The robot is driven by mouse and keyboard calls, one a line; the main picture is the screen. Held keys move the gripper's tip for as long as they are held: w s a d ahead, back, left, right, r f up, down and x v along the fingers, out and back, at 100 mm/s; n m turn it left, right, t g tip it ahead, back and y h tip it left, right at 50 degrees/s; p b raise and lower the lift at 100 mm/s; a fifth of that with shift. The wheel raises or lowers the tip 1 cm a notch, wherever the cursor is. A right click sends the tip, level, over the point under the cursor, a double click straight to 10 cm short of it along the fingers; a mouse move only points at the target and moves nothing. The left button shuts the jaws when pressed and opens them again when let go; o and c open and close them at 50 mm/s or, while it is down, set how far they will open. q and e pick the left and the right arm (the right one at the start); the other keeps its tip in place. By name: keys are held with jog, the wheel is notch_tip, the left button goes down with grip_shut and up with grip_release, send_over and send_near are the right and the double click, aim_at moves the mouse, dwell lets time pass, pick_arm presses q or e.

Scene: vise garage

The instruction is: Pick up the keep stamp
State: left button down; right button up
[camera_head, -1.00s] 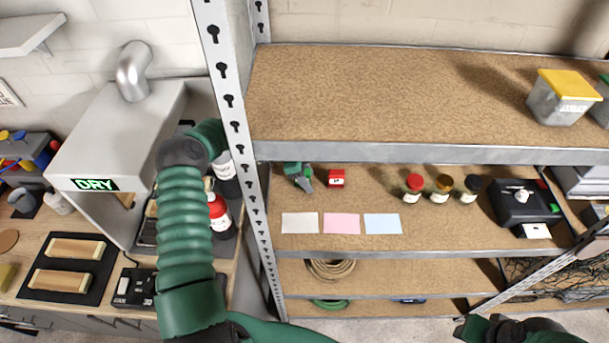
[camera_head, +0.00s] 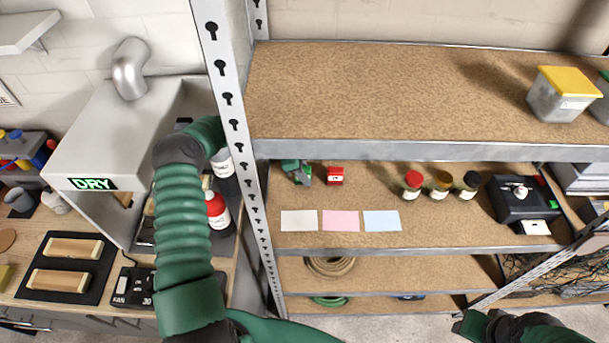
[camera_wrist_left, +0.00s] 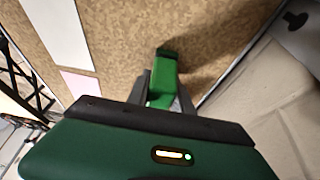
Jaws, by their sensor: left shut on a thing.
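My left gripper (camera_head: 303,173) reaches past the shelf post onto the middle shelf. In the left wrist view its grey fingers are shut on a green block-shaped stamp (camera_wrist_left: 165,72), which I take to be the keep stamp. The fingers cover its sides, and no lettering shows on it. Cork shelf surface lies behind it. A red stamp-like block (camera_head: 335,176) with a small white label stands just right of the gripper. My right gripper (camera_head: 470,325) is low at the bottom right, away from the shelf goods; its jaw state is unclear.
White, pink (camera_head: 341,221) and blue cards lie in front of the blocks. Several small bottles (camera_head: 440,186) and a black device (camera_head: 517,202) stand to the right. The metal post (camera_head: 238,125) is close beside my left arm. The upper shelf edge (camera_head: 400,151) runs above.

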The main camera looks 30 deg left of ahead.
pick_arm(q)
jog(key=shift+a+r+b, duration=0.2)
jog(key=shift+r+b, duration=0.1)
jog(key=shift+r, duration=0.25)
jog(key=shift+d+b+v, duration=0.2)
jog(key=shift+b+v, duration=0.3)
jog(key=shift+v, duration=0.5)
jog(key=s+a+b, duration=0.1)
jog(key=s+a, duration=0.2)
jog(key=s, duration=0.5)
jog(key=s+a+b, duration=0.1)
jog(key=s+a, duration=0.2)
jog(key=s, duration=0.5)
jog(key=shift+a+r+b, duration=0.15)
jog(key=shift+a+b, duration=0.15)
jog(key=shift+b, duration=0.1)
jog(key=shift+s, duration=0.1)
